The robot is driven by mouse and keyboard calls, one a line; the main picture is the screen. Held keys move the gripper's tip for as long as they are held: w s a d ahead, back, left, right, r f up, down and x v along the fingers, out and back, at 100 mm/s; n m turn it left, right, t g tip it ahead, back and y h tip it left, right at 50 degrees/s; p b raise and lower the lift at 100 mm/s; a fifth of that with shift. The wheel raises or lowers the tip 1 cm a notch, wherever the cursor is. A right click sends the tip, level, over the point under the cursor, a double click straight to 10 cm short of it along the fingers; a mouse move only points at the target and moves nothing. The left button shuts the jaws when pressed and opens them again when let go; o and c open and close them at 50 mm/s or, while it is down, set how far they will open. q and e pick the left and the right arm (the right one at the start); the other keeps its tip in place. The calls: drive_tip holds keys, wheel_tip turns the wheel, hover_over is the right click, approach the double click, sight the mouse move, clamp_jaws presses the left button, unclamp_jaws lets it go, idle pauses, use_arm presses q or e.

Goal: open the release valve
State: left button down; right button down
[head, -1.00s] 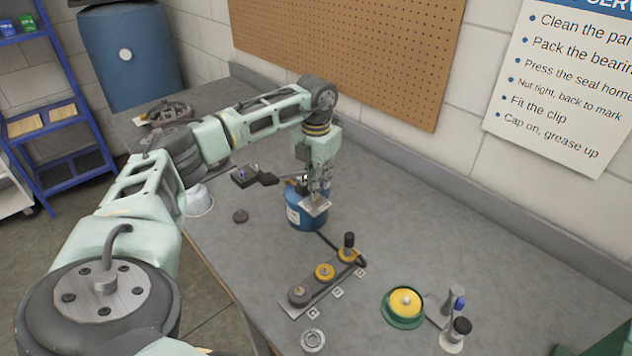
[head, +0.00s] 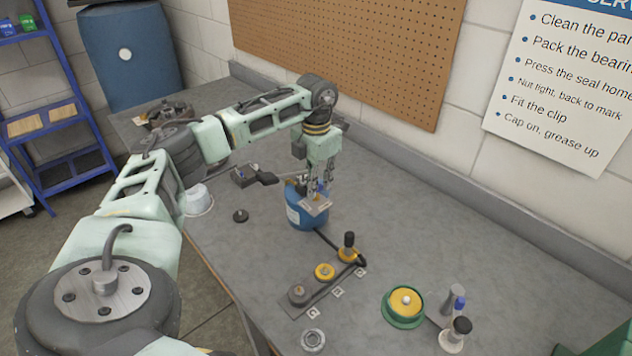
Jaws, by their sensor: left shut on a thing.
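A blue canister (head: 302,213) with a pale label stands on the grey bench. My left gripper (head: 316,194) points down at the canister's top right side and is shut on a small part there, which looks like the release valve. The fingers mostly hide that part. A small pale plate (head: 316,207) shows just below the fingertips. My right gripper is not in view.
The bench (head: 440,240) is clear to the right.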

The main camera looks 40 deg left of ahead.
use_arm(q)
drive_tip(key=c, duration=1.8)
unclamp_jaws()
drive_tip(key=shift+r, duration=0.1)
wheel_tip(320, 180, up, 12)
